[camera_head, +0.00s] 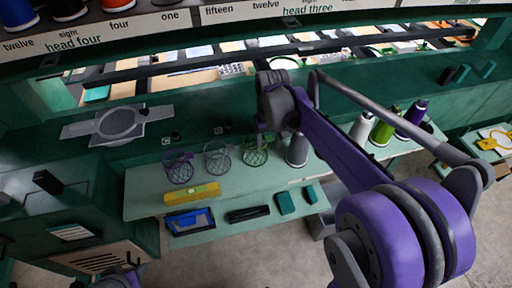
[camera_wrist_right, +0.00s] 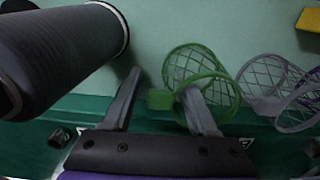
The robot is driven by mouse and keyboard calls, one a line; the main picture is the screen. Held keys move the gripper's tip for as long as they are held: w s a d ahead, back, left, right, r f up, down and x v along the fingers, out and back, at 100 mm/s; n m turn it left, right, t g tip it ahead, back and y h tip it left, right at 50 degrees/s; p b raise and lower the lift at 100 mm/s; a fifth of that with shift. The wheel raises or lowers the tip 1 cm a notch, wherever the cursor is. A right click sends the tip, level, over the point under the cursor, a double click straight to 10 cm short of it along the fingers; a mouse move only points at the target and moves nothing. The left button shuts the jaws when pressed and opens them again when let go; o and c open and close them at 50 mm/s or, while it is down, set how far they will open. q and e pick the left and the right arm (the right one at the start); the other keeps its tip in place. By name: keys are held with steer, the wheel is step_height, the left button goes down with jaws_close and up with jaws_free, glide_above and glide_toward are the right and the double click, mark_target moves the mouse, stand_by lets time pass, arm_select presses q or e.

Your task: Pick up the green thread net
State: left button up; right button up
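The green thread net (camera_head: 255,155) stands on the pale green shelf, at the right end of a row of three nets. In the right wrist view the green net (camera_wrist_right: 206,72) shows its open mesh, its ring and a small square green tab. My right gripper (camera_head: 262,138) is over the green net. In the wrist view its two fingers (camera_wrist_right: 158,92) are apart. The tab shows between them, and the right finger overlaps the net's ring. Whether a finger touches the net I cannot tell. My left gripper is not clearly visible.
A grey net (camera_head: 217,158) and a purple net (camera_head: 179,167) stand left of the green one. A dark grey spool (camera_head: 297,150) stands close on its right, and looms large in the wrist view (camera_wrist_right: 62,55). A yellow box (camera_head: 192,193) and blue tray (camera_head: 190,221) lie in front.

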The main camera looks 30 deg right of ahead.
jaws_close()
